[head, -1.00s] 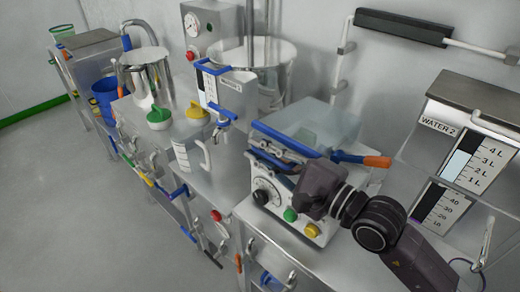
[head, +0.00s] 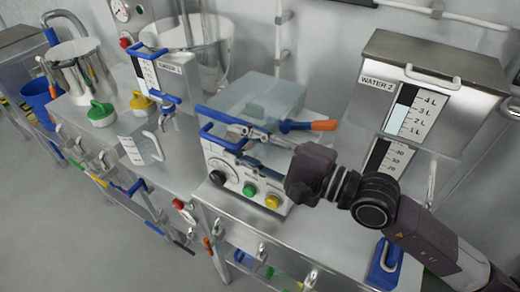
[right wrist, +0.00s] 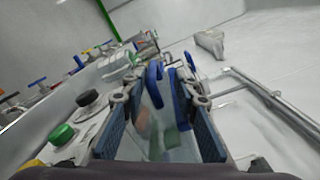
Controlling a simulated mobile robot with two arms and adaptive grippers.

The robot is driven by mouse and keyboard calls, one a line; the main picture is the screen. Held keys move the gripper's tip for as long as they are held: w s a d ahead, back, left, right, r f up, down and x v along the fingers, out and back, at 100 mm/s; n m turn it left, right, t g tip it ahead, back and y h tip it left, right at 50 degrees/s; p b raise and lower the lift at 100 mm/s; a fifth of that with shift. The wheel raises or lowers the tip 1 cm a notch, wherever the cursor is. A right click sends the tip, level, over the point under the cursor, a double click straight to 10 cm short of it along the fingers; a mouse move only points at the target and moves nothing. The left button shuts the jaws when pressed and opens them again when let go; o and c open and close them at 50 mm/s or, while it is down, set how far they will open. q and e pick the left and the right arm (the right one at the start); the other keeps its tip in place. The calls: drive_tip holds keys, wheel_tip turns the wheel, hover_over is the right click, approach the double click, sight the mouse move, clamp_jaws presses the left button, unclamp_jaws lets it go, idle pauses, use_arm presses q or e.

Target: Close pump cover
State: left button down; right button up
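The pump (head: 215,164) is a white box with a dial, a green button and a yellow button. Its clear cover (head: 268,90) has blue handle parts (head: 222,117) along the near side. How far the cover stands open is hard to tell. My right gripper (head: 248,136) is at the near side of the cover, close to the blue handle parts. In the right wrist view its two fingers (right wrist: 165,110) are apart, with a blue handle (right wrist: 155,84) just beyond and partly between the tips. Contact is not clear. My left gripper is not in view.
A blue lever with an orange end (head: 308,126) lies at the cover's right side. The WATER 2 tank (head: 440,75) stands to the right. A clear jug (head: 138,138), the WATER 1 tank (head: 170,80) and a steel pot (head: 78,70) stand to the left.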

drive_tip(key=shift+v, duration=2.3)
